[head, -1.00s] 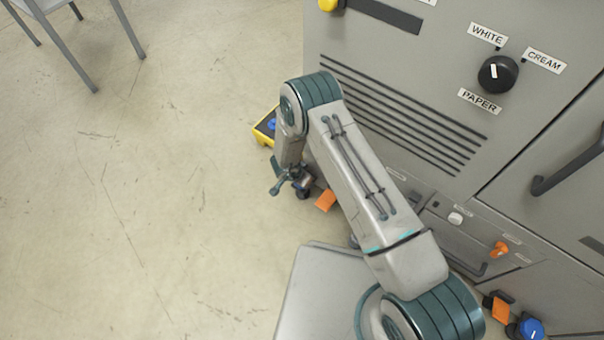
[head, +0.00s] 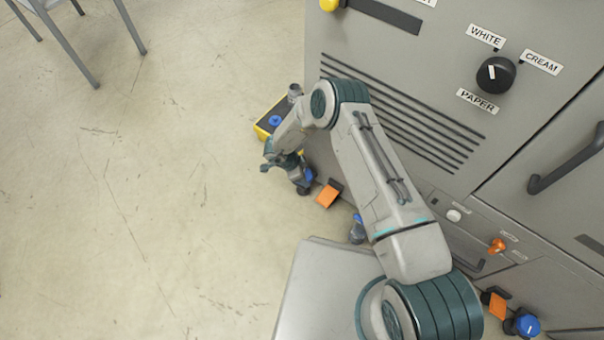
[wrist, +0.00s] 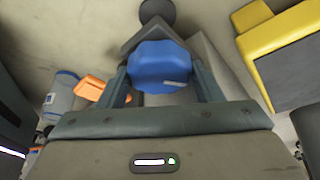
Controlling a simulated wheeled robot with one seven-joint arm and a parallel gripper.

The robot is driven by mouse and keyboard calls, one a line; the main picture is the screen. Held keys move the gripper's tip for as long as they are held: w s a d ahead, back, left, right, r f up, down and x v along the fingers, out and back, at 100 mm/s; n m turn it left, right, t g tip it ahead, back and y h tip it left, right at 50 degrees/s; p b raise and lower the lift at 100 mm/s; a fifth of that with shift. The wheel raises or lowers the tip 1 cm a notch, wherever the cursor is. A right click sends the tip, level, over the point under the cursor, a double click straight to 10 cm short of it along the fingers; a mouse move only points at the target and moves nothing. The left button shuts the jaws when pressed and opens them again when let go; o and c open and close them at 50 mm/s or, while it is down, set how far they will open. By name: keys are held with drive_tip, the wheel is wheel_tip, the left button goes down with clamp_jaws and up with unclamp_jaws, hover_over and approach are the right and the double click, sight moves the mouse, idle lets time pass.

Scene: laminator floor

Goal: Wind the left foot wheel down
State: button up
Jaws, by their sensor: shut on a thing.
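The left foot wheel, a blue lobed knob (wrist: 158,62) with a pale mark on one edge, sits between the two fingers of my gripper (wrist: 162,82) in the wrist view. The fingers are shut on it from both sides. A dark bracket and round foot pad (wrist: 157,11) show beyond it. In the head view, a bit of the blue wheel (head: 309,175) shows low at the machine's left corner, beside my gripper (head: 299,176), with my arm reaching down over it. How far the pad is from the floor cannot be told.
An orange pedal (head: 328,194) is just right of the wheel, also in the wrist view (wrist: 90,88). Another blue wheel (head: 529,326) is at lower right. Open floor lies left; a chair (head: 80,40) stands far off.

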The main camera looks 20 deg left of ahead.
idle(0.4)
drive_tip(key=o, duration=1)
drive_tip(key=shift+c, duration=0.2)
drive_tip(key=p+v, duration=0.5)
drive_tip(key=v, duration=0.8)
drive_tip(key=shift+r, duration=0.4)
drive_tip(key=shift+a, duration=0.15)
